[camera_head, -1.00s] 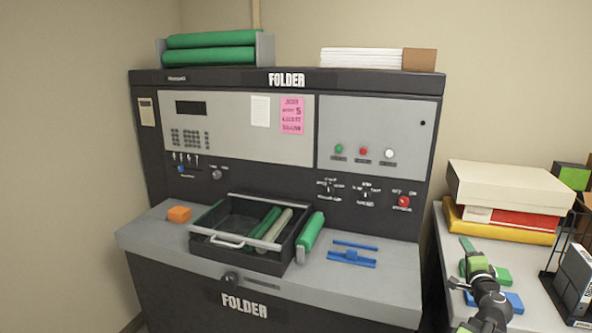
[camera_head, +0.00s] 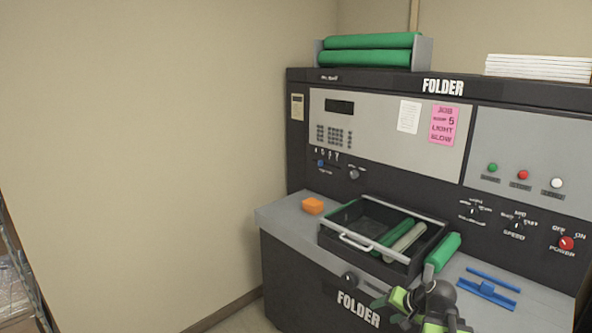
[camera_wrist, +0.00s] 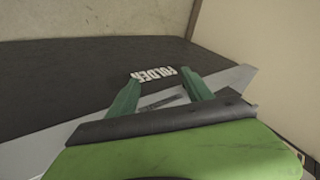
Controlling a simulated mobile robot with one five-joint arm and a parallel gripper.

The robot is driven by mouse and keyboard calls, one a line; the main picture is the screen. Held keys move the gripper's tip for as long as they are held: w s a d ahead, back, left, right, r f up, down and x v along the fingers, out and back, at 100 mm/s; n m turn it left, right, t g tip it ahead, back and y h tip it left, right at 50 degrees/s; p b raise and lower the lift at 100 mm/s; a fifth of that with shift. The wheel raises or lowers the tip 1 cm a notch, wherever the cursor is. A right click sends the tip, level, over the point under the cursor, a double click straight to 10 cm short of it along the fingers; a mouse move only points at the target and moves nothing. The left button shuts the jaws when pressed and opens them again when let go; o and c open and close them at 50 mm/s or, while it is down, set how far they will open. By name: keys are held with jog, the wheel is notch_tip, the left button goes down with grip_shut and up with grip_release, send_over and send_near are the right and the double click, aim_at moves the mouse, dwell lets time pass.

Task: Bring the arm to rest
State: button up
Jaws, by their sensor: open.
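My arm (camera_head: 428,303) shows at the lower right of the head view, folded in front of the folder machine. It overlaps the machine's front edge in the picture. In the wrist view my gripper (camera_wrist: 160,88) has its two green fingers apart with nothing between them. Beyond the fingers are a dark surface and a white FOLDER label (camera_wrist: 168,75), seen upside down. The fingertips are not clear in the head view.
The folder machine (camera_head: 385,172) fills the right side. Its shelf bears an orange block (camera_head: 313,206), an open drawer (camera_head: 350,242) with rollers inside, a green roller (camera_head: 443,252) and a blue part (camera_head: 487,291). A bare wall stands at left; a rack edge (camera_head: 15,270) shows there.

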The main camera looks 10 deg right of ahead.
jog(key=s+a+f+n+g+h, duration=0.1)
jog(key=s+a+n+g, duration=0.1)
jog(key=a, duration=0.5)
jog(key=s+a+f+n+g, duration=0.2)
jog(key=a, duration=0.6)
jog(key=s+a+f+n+g+h, duration=0.1)
jog(key=s+a+f+n+g, duration=0.1)
jog(key=a, duration=0.6)
jog(key=shift+s+n+g+h, duration=0.25)
jog(key=shift+n+g+h, duration=0.05)
jog(key=shift+n+g, duration=0.3)
jog(key=shift+d, duration=0.1)
